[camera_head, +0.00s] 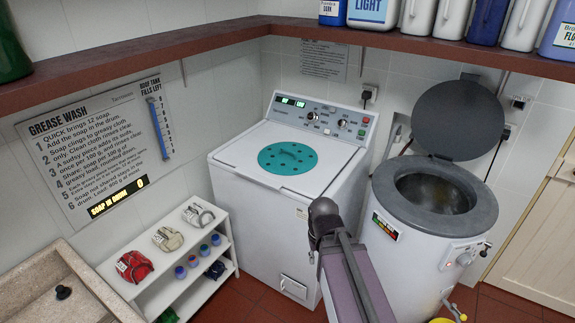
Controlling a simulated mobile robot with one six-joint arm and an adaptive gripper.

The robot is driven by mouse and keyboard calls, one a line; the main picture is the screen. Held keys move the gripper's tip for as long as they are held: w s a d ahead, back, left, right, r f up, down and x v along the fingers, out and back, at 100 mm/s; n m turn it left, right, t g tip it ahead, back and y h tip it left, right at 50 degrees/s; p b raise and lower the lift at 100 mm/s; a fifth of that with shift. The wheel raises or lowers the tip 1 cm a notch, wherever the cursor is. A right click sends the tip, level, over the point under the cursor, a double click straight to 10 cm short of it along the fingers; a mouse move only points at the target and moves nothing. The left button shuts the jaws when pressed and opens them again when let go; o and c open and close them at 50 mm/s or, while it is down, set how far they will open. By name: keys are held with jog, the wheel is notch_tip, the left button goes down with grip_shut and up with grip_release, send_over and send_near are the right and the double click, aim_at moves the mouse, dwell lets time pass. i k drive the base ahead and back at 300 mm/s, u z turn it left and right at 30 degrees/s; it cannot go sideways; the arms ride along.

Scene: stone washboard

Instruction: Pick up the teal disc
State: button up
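The teal disc (288,158) lies flat on the white lid of the top-loading washing machine (250,210), with several small dark holes in it. Part of my arm rises from the bottom edge, right of centre, and ends in a dark joint in front of the machine's right front side. The disc is behind and left of that joint, clear of it. I cannot make out my gripper or its fingers in this view.
A round drum tub (405,220) with its dark lid (458,118) raised stands right of the machine. A low white shelf (222,262) with cloth bundles and small jars is at left, near a stone basin (30,275). A brown ledge (190,45) with bottles runs above.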

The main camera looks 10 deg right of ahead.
aim_at(282, 159)
jog(key=u, duration=0.05)
jog(key=k, duration=0.1)
jog(key=u, duration=0.25)
jog(key=i, duration=1.4)
jog(key=z, duration=0.45)
